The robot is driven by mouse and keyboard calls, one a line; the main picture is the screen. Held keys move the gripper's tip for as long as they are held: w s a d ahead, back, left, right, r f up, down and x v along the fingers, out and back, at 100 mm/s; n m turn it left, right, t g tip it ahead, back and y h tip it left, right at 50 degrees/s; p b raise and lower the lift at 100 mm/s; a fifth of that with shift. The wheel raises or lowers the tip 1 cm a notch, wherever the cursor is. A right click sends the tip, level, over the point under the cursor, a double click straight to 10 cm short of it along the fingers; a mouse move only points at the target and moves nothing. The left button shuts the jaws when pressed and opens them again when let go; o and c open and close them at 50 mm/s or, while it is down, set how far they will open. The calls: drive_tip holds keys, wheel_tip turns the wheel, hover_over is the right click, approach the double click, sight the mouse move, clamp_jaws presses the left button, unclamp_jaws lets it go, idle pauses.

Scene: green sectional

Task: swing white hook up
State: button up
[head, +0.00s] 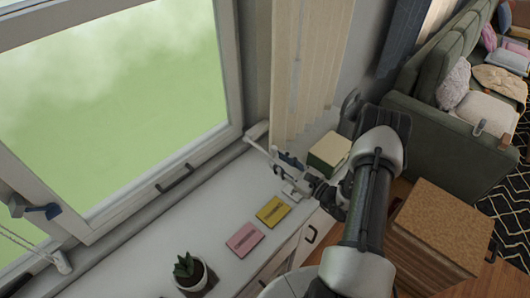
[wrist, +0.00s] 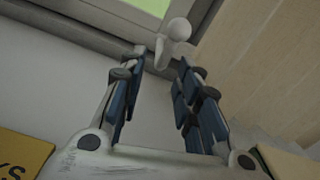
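The white hook (wrist: 174,38) is a small pale piece with a rounded end, by the window frame at the top middle of the wrist view. It appears just beyond the space between my fingertips; I cannot tell whether a finger touches it. In the head view a thin white piece (head: 258,143) runs from the window's lower right corner toward my gripper (head: 287,170), and its end is hard to make out there. My gripper (wrist: 160,70) is open, its blue-padded fingers apart with nothing between the pads.
The white sill holds a yellow notebook (head: 273,211), a pink one (head: 245,239), a potted succulent (head: 190,273) and a pale-green block (head: 329,152). Vertical blinds (head: 306,65) hang close behind my gripper. A wooden box (head: 445,225) and a green sofa (head: 440,135) stand right.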

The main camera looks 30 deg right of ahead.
sight(271, 156)
drive_tip(key=x, duration=0.7)
drive_tip(key=shift+w+a, duration=0.1)
drive_tip(key=shift+w, duration=0.25)
drive_tip(key=shift+c, duration=0.2)
clamp_jaws()
